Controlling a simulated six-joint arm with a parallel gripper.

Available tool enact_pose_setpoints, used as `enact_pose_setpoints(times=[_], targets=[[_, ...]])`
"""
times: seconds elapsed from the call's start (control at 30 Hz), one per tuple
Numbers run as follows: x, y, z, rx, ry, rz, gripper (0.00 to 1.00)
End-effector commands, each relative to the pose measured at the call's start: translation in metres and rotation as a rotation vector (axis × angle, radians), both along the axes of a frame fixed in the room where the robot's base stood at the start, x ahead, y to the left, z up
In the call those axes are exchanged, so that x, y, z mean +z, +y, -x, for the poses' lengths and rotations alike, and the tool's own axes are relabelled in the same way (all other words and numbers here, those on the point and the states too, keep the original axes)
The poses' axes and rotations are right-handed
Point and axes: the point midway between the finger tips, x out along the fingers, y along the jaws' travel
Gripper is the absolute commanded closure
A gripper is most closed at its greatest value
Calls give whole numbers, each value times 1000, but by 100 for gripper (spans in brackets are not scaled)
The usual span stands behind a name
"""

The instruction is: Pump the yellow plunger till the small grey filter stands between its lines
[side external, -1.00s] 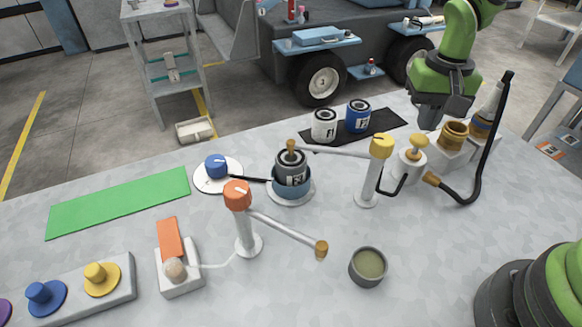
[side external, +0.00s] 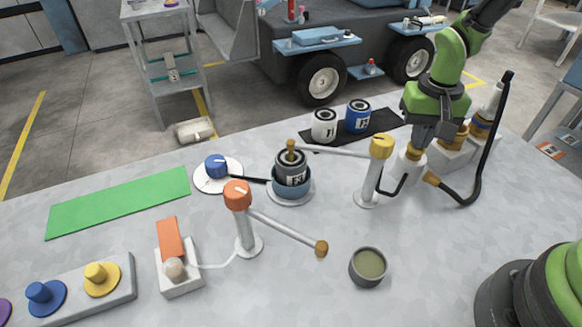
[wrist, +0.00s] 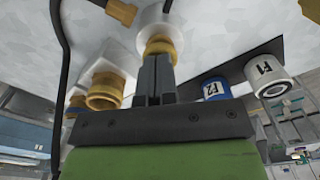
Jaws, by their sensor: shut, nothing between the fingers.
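The yellow plunger (side external: 415,154) is on a white pump cylinder (side external: 404,172) at the right. My gripper (side external: 418,147) is shut and empty, pointing down with its fingertips on or just above the plunger. In the wrist view the shut fingers (wrist: 155,60) end at the plunger (wrist: 160,46).
A black hose (side external: 480,185) loops right of the pump, beside brass fittings on white blocks. White (side external: 324,126) and blue (side external: 357,117) filters stand on a black mat behind. The orange-capped post (side external: 238,196) and a grey cup (side external: 368,264) stand in front.

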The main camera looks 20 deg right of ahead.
Motion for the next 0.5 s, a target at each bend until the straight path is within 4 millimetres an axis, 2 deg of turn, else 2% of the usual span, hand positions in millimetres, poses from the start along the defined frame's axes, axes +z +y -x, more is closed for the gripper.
enact_pose_setpoints(times=[0.1,0.3,0.5], targets=[[-6,0,0,0,2,0,100],[-4,0,0,0,1,0,100],[8,0,0,0,-1,0,100]])
